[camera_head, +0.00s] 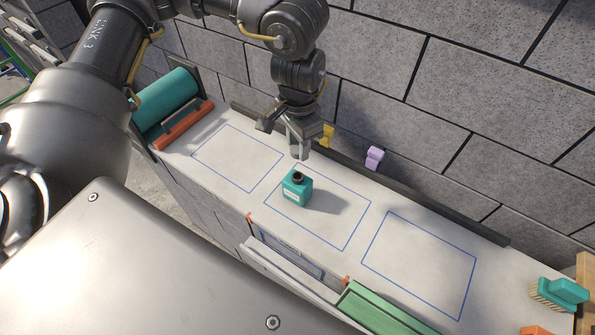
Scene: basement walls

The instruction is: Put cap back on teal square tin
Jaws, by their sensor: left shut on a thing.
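The teal square tin (297,191) stands upright on the light worktop, inside the middle blue outline. It has a pale label on its front and a short dark neck on top. My left gripper (299,145) is above and slightly behind the tin, pointing down, apart from it. It is shut on a small grey piece (299,153), which looks like the cap; the fingers hide much of it. My right gripper is not in view.
A yellow object (328,134) and a purple object (374,157) are near the back ledge. A teal roll (166,105) lies at far left, a teal brush (560,293) at far right. A green tray (375,312) is at the front edge. The right blue outline (420,262) is empty.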

